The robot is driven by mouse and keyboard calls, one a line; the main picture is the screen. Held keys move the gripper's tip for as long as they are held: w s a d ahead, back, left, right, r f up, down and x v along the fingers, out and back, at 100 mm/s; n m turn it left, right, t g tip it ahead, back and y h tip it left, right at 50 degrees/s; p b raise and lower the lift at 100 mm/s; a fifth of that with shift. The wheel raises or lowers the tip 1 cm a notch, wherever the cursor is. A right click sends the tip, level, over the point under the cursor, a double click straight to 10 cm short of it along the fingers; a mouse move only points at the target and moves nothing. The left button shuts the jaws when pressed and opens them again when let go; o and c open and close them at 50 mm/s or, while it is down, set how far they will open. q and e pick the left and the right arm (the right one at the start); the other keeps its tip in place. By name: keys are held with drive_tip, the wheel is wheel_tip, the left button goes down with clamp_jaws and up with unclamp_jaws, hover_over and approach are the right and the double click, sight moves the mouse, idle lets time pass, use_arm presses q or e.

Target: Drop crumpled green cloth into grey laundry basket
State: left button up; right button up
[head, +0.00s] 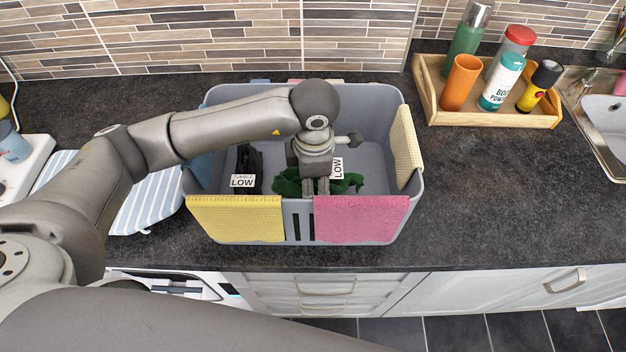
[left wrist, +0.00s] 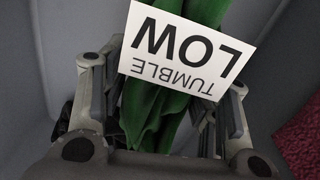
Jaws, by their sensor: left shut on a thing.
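The crumpled green cloth (head: 288,184) is inside the walls of the grey laundry basket (head: 375,165), low and close to its front side. It bears a white label reading "LOW". My left gripper (head: 316,188) reaches down into the basket and is shut on the green cloth. In the left wrist view the green cloth (left wrist: 155,112) lies between the fingers, with its "TUMBLE LOW" label across the top. I cannot tell whether the cloth touches the basket floor. My right gripper is not in view.
A black item (head: 247,165) with a "LOW" label is in the basket's left part. Yellow (head: 235,218), pink (head: 360,218) and cream (head: 406,146) cloths hang over the rim. A wooden tray (head: 490,118) of bottles stands at the back right.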

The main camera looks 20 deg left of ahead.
use_arm(q)
wheel_tip(320, 180, down, 2)
drive_tip(key=shift+f, duration=0.1)
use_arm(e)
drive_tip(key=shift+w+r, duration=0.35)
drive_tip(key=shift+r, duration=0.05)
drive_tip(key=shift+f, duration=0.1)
use_arm(q)
drive_tip(key=shift+f+b, duration=0.65)
drive_tip(key=shift+b, duration=0.1)
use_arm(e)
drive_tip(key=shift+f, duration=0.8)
use_arm(q)
drive_tip(key=shift+s, duration=0.1)
drive_tip(key=o, duration=1.1)
drive_tip(key=shift+s, duration=0.1)
drive_tip(key=shift+f, duration=0.1)
